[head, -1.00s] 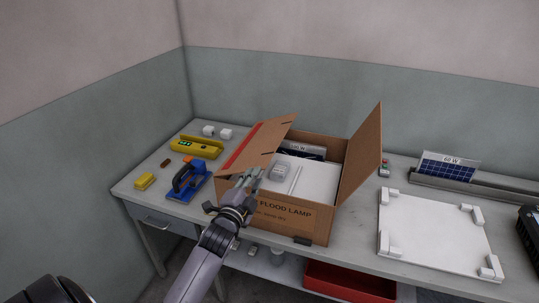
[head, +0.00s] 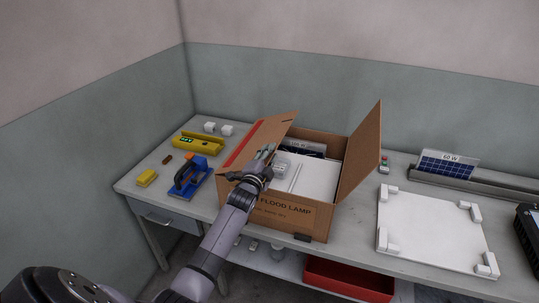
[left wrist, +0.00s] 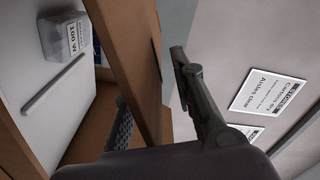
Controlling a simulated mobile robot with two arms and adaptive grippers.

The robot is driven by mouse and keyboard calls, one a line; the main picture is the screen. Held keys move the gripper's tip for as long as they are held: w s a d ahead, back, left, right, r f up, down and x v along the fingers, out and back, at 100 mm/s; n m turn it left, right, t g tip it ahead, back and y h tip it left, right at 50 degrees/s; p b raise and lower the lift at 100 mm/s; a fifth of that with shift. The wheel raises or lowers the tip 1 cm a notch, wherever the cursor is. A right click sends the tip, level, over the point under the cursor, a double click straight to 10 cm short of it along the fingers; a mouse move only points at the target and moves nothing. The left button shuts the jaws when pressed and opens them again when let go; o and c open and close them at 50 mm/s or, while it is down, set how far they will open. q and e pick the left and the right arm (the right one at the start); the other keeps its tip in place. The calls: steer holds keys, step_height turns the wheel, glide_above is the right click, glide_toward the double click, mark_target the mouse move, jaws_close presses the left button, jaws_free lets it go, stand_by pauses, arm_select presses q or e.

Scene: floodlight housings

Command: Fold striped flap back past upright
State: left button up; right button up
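The cardboard box (head: 268,220) stands open on the bench. My left gripper (head: 266,154) is at the near end of this flap. In the left wrist view the flap (left wrist: 132,60) runs between the two fingers, one on each side. The fingers are apart, and a small gap shows beside the right-hand finger. The other finger is partly hidden by the flap. My right gripper is not in view.
The box's right flap (head: 363,155) stands up, leaning outward. A white panel (head: 318,180) and a small clear case (left wrist: 65,38) are inside. A white plate (head: 430,232) lies right.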

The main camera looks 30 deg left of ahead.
arm_select(q)
steer(key=shift+c, duration=0.4)
jaws_close()
stand_by(0.4)
